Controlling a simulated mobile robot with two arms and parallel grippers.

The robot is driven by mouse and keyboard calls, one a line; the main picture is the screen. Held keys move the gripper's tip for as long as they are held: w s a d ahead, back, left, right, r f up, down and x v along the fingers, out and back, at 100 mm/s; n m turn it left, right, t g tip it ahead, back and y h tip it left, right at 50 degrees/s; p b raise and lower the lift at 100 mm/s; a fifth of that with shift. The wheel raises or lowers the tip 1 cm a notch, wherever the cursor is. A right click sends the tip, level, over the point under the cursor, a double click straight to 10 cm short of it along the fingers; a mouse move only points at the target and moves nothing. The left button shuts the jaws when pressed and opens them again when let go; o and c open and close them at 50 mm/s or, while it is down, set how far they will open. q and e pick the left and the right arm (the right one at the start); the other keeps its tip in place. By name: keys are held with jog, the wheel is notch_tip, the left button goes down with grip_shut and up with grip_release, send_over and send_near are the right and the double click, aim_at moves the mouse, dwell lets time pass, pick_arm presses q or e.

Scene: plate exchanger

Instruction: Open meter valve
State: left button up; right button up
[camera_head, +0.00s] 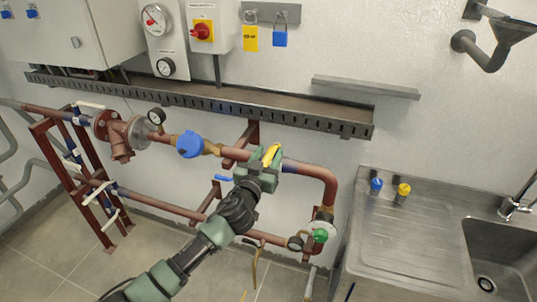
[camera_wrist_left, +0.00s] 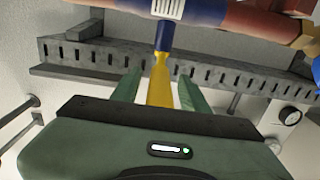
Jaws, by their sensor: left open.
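A valve with a yellow lever (camera_head: 272,155) sits on the upper red-brown pipe, right of the blue meter (camera_head: 190,144). My left gripper (camera_head: 267,158) is at this lever, with its green fingers open. In the left wrist view the yellow lever (camera_wrist_left: 160,82) points down from the pipe into the gap between the fingers of my left gripper (camera_wrist_left: 158,88). The fingers stand apart on either side of it, with a gap visible on both sides. My gripper and forearm hide the valve body in the head view. My right gripper is not in view.
A grey perforated cable tray (camera_head: 200,98) runs along the wall behind the upper pipe. A steel sink unit (camera_head: 390,240) stands at the right. White-handled valves (camera_head: 97,190) are on the left stand.

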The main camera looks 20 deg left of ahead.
pick_arm(q)
grip_shut()
dwell(1.3)
